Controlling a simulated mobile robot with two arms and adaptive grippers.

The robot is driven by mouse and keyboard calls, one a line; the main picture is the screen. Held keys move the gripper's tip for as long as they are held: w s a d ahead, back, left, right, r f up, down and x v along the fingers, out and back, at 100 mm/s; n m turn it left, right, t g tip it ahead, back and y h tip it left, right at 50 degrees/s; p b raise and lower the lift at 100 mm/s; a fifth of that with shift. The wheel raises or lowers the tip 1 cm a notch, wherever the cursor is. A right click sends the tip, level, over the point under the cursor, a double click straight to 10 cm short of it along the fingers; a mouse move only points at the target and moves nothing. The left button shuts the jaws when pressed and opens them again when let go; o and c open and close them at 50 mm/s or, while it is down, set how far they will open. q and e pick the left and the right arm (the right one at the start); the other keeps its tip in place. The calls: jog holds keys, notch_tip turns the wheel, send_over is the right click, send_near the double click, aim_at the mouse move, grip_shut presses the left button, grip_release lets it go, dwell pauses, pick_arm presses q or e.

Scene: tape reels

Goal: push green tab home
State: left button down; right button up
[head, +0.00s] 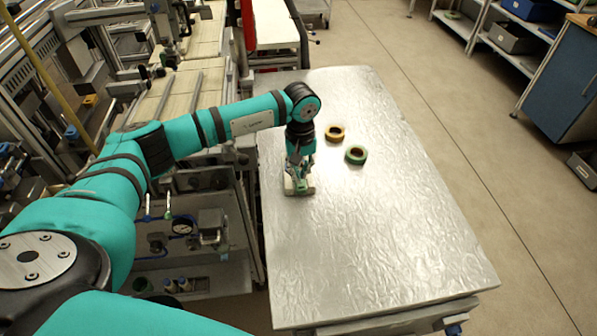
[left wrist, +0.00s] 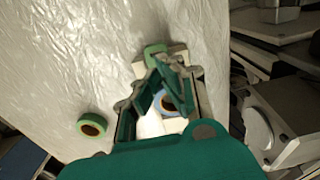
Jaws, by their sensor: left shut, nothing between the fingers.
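A small off-white holder (head: 288,191) stands on the table near its left edge, with a green tab (head: 303,190) on it. In the left wrist view the green tab (left wrist: 155,48) sticks out at the far end of the holder (left wrist: 180,49). A blue-rimmed reel (left wrist: 166,104) shows between my finger links, at the holder. My left gripper (head: 297,183) points down right over the holder. In the left wrist view its fingers (left wrist: 153,66) come together just by the tab; I cannot tell whether they touch it. The fingers hide much of the holder. My right gripper is out of view.
A green tape reel (head: 356,155) and a yellow one (head: 335,133) lie flat on the silvery table (head: 390,240), right of my gripper. The table's front and right side are clear. Machine frames and a conveyor (head: 185,95) border its left edge.

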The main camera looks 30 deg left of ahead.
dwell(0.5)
pick_arm(q)
jog(key=shift+f+b, duration=0.55)
jog(key=shift+f+b, duration=0.65)
jog(key=shift+f, duration=0.05)
dwell(0.3)
dwell(0.5)
jog(key=shift+b, duration=0.4)
dwell(0.9)
jog(key=shift+r+p, duration=0.35)
jog(key=shift+r, duration=0.3)
jog(key=shift+r+p, duration=1.35)
jog(key=shift+r, duration=1.55)
